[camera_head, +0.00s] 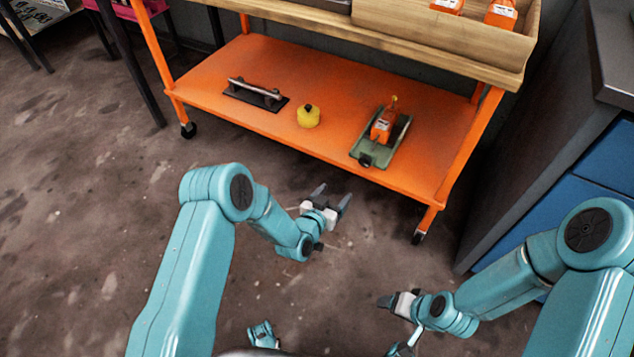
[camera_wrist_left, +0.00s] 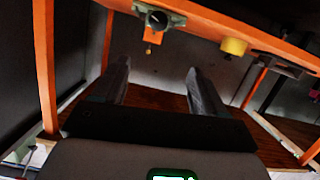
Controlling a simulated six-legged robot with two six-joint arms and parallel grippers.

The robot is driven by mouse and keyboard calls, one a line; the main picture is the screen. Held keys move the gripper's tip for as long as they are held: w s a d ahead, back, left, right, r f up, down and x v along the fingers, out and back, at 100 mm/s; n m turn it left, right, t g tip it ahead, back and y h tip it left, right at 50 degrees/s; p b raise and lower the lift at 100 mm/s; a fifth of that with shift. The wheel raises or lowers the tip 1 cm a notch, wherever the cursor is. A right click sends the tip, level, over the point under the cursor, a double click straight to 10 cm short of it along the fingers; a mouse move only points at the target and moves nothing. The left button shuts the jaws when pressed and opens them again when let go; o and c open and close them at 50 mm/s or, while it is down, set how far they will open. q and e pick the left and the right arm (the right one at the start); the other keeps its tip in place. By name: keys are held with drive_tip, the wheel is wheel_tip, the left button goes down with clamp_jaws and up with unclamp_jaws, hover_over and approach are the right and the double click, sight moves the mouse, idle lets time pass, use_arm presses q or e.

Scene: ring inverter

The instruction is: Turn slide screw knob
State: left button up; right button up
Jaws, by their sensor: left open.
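A green slide (camera_head: 396,146) lies on an orange shelf, with an orange device (camera_head: 383,124) on top. A dark round knob (camera_head: 365,160) sits at the slide's near end, by the shelf's front edge. In the left wrist view the knob (camera_wrist_left: 157,20) shows at the top, beyond the fingers. My left gripper (camera_head: 333,197) is open and empty, in front of the shelf, left of and nearer than the knob, not touching it. It also shows in the left wrist view (camera_wrist_left: 157,70). My right gripper (camera_head: 388,301) is low at the right; its finger gap is unclear.
The orange cart shelf (camera_head: 220,88) also holds a yellow cylinder (camera_head: 308,117) and a black plate with a metal handle (camera_head: 257,94). A wooden tray (camera_head: 430,38) overhangs it above. A blue cabinet (camera_head: 580,205) stands at the right. The floor before the cart is clear.

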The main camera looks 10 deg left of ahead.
use_arm(q)
drive_tip(key=s+a+r+n+g+p, duration=0.1)
drive_tip(key=s+a+r+g+p, duration=0.2)
drive_tip(key=s+r+p, duration=0.5)
wheel_tip(320, 180, up, 3)
drive_tip(key=g+p, duration=0.1)
drive_tip(key=p, duration=0.5)
drive_tip(key=shift+s+r+n+g+y+p, duration=0.2)
drive_tip(key=shift+s+n+g+y+p, duration=0.1)
drive_tip(key=shift+s+g+y, duration=0.1)
drive_tip(key=shift+w, duration=0.1)
